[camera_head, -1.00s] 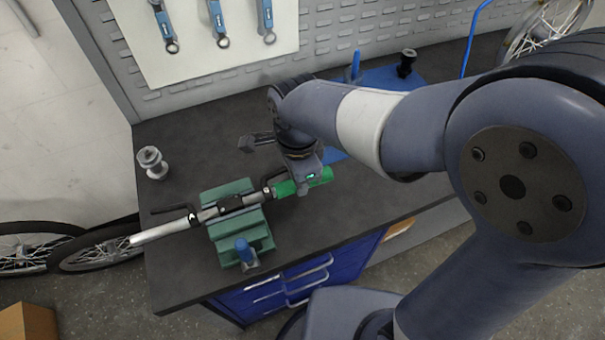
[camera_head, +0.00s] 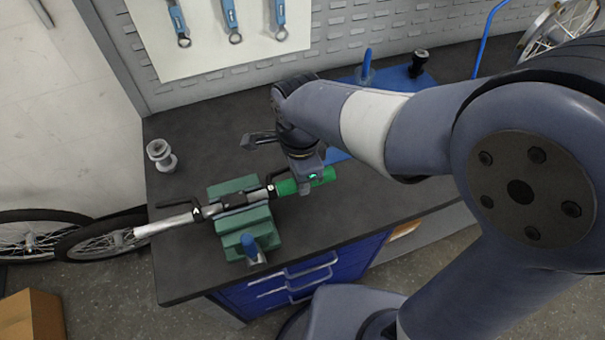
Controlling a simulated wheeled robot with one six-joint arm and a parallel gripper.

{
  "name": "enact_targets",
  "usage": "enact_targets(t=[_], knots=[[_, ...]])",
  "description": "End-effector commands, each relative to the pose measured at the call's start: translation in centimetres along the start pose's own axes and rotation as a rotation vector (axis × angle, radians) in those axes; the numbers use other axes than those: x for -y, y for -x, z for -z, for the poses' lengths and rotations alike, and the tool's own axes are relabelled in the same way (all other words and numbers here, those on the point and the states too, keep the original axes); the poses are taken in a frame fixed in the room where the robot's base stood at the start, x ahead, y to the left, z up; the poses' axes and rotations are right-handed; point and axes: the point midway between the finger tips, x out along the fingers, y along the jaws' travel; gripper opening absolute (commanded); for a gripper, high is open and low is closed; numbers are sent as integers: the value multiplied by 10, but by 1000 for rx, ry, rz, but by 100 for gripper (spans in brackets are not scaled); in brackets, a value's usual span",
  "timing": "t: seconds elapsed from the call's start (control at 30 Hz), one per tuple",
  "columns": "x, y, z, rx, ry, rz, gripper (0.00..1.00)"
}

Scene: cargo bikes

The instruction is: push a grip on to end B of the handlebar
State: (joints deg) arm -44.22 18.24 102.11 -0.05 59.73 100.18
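The handlebar (camera_head: 168,226) lies across a green vise (camera_head: 231,187), clamped at its middle. Its left end, by the mark A, is bare silver tube. A green grip (camera_head: 308,181) sits in line with the right end, just beyond the mark B (camera_head: 271,187). How far it covers that end cannot be told. My gripper (camera_head: 283,158) is above and behind the grip. One finger shows to the left over the bench and the other side is close to the grip; the fingers look spread apart. Whether they touch the grip is hidden.
A grey metal hub (camera_head: 161,155) stands at the bench's back left. A blue mat (camera_head: 375,76) with a black part (camera_head: 418,64) and a blue upright tool lies behind my arm. A pegboard with wrenches (camera_head: 230,20) borders the back. The bench's (camera_head: 190,265) left front is clear.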

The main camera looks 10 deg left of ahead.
Motion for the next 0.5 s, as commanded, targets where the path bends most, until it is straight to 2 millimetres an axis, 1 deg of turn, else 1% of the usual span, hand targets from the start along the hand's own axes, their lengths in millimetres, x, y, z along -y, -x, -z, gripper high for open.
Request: enact_targets(t=[0.03, 0.37, 0.4, 0.5], knots=[[0, 1, -3, 5, 0, 1, 0], [0, 0, -3, 5, 0, 2, 0], [0, 0, -3, 5, 0, 2, 28], [0, 0, -3, 4, 0, 1, 36]])
